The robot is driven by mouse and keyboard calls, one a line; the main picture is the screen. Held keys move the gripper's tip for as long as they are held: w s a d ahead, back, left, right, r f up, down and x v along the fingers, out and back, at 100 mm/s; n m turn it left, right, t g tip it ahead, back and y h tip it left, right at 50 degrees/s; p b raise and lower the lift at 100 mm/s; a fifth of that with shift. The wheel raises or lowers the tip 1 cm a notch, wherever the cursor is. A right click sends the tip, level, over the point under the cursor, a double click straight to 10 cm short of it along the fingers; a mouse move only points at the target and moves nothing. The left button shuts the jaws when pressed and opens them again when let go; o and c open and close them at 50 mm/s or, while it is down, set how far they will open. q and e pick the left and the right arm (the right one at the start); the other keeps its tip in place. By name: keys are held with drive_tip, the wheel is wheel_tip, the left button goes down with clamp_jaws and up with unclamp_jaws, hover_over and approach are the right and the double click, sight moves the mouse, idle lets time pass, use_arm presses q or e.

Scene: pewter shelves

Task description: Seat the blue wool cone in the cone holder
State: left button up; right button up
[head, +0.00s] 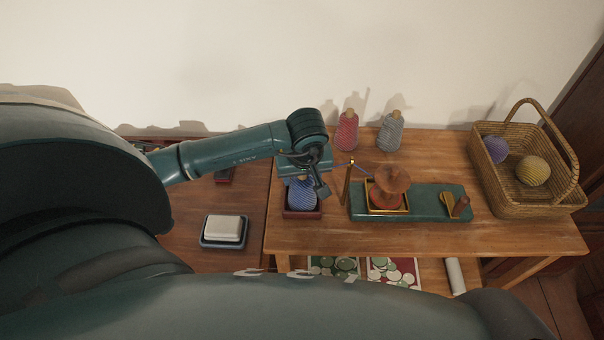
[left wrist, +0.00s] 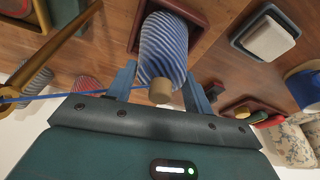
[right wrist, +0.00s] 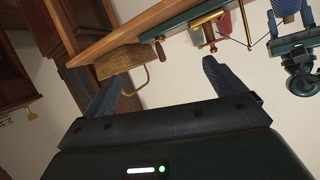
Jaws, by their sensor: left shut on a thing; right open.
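The blue wool cone (head: 302,194) has pale stripes and a wooden tip; it also shows in the left wrist view (left wrist: 163,45). My left gripper (left wrist: 160,86) is shut on it near the tip, a finger on each side. The cone's base is at the dark red square holder (head: 303,214), whose rim shows in the left wrist view (left wrist: 198,14). I cannot tell whether the base rests on the holder's floor. A blue strand runs from the tip to a brass post (head: 347,181). My right gripper (right wrist: 160,84) is open and empty, away from the cone.
A green winder base (head: 435,204) with a wooden spool (head: 392,184) stands right of the holder. Red (head: 346,132) and grey (head: 390,132) cones stand behind. A wicker basket (head: 536,200) holds wool balls at right. A dish with a white block (head: 223,230) is left.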

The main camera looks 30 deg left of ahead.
use_arm(q)
drive_tip(key=o, duration=1.4)
